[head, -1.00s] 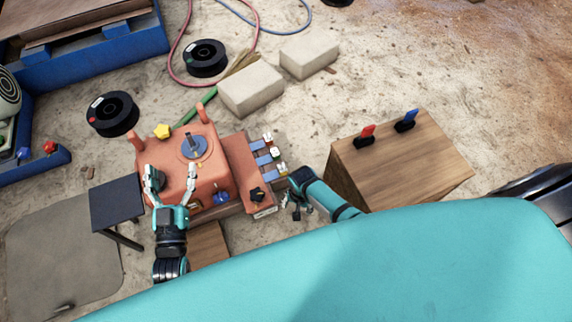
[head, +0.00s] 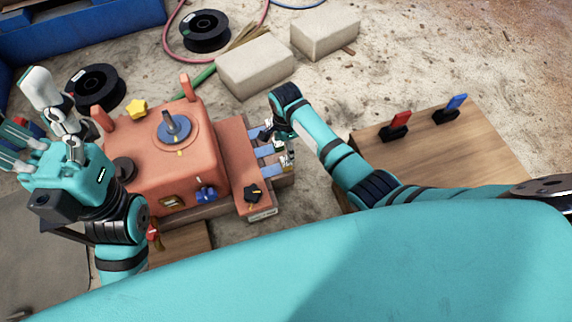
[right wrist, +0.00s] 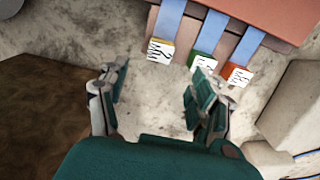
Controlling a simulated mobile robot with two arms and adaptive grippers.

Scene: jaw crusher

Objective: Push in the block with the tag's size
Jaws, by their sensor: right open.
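The orange crusher (head: 150,150) has three blue bars on its right side, each ending in a small block with a white marked face. In the right wrist view the blocks have yellow (right wrist: 160,50), green (right wrist: 203,60) and red (right wrist: 237,75) edges, left to right; their marks are too blurred to read. A white tag (head: 263,214) is on the crusher's front edge, its print too small to read. My right gripper (right wrist: 158,85) is open and empty beside the blocks; one finger overlaps the green-edged block in view. My left gripper (head: 42,135) is open and empty, left of the crusher.
A wooden box (head: 440,160) with a red switch (head: 400,121) and a blue switch (head: 456,103) stands right of my right arm. Pale blocks (head: 254,68) and black spools (head: 203,30) lie behind the crusher. Sandy ground between is mostly clear.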

